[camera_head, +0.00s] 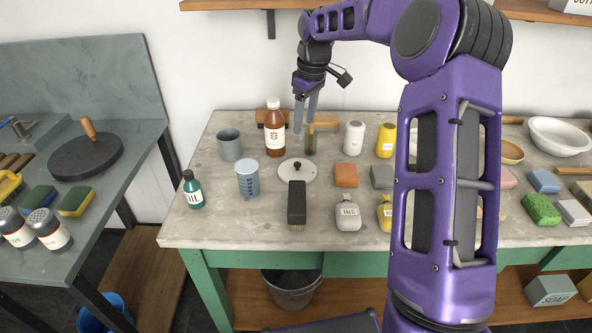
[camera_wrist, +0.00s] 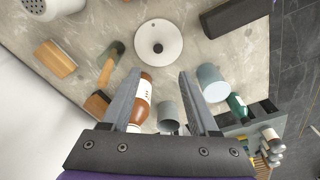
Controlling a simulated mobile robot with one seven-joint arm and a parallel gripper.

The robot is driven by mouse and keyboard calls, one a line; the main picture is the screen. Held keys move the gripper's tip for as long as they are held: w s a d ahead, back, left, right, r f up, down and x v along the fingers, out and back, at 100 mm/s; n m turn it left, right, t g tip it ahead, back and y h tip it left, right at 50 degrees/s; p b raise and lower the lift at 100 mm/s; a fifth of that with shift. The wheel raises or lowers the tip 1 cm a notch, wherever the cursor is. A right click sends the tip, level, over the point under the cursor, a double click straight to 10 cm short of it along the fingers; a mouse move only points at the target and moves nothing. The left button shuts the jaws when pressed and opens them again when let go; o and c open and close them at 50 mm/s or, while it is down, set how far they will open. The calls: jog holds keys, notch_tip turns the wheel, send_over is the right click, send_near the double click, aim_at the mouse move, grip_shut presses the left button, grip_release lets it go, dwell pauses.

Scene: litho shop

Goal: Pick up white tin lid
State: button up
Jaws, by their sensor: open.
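The white tin lid (camera_head: 287,172) is a flat round disc with a small black knob. It lies on the worktable, and a dark brush hides a little of its front edge in the head view. In the wrist view the whole lid (camera_wrist: 146,37) shows, knob toward the camera, beyond the fingertips. My gripper (camera_head: 304,124) is above the back of the table, behind and higher than the lid, pointing down. In the wrist view my gripper (camera_wrist: 158,75) has its fingers wide apart with nothing held; the lid is apart from them.
The dark brush (camera_head: 297,203) is right in front of the lid. A graduated blue cup (camera_head: 248,179) stands to its left, a brown bottle (camera_head: 274,130) behind it, and an orange block (camera_head: 346,175) to its right. A grey mug (camera_head: 230,145) stands at back left.

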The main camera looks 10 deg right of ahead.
send_over(297, 163)
jog(key=s, duration=0.1)
jog(key=f, duration=0.8)
jog(key=shift+s+d+f+b, duration=0.1)
jog(key=shift+d+f+b, duration=0.2)
jog(key=shift+d+b, duration=0.1)
jog(key=shift+w+a+f, duration=0.1)
jog(key=shift+w+f, duration=0.05)
jog(key=shift+f, duration=0.85)
jog(key=shift+w+a+f, duration=0.1)
jog(key=shift+w+f, duration=0.1)
jog(key=shift+f, duration=0.75)
jog(key=shift+w+a+f, duration=0.1)
jog(key=shift+w+f, duration=0.05)
jog(key=shift+f, duration=0.85)
jog(key=shift+c, duration=0.2)
grip_shut()
